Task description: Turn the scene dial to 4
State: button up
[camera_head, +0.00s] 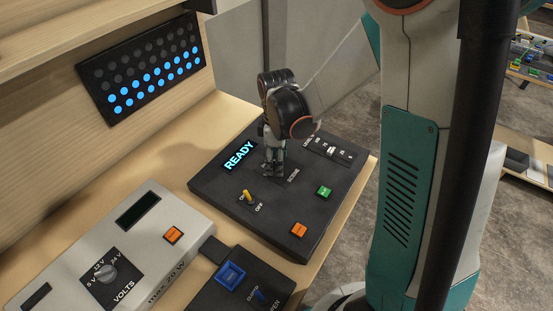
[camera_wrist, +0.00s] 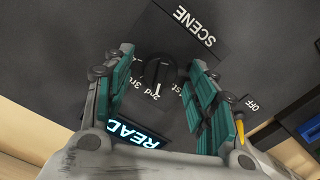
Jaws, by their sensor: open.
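The scene dial (camera_wrist: 157,72) is a round black knob in the wrist view, beside the upside-down SCENE label (camera_wrist: 195,27). Its white mark points down the picture, toward the 2nd label; the exact setting is hard to tell. My gripper (camera_wrist: 161,63) is open, with one finger on each side of the dial; contact cannot be told.
The console carries a READY display (camera_head: 239,155), yellow toggle switch (camera_head: 249,196), green button (camera_head: 324,191), orange button (camera_head: 299,230) and a slider (camera_head: 331,150). A grey power supply (camera_head: 150,215) and a blue-button box (camera_head: 205,290) stand nearby. A light panel (camera_head: 140,68) has blue lower rows.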

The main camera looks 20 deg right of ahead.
jog(key=c, duration=1.1)
jog(key=shift+m, duration=0.3)
jog(key=m+b, duration=0.1)
jog(key=m, duration=0.8)
jog(key=shift+m+b, duration=0.35)
jog(key=shift+m, duration=0.05)
jog(key=m, duration=0.4)
jog(key=shift+m+b, duration=0.4)
jog(key=shift+m, duration=2.4)
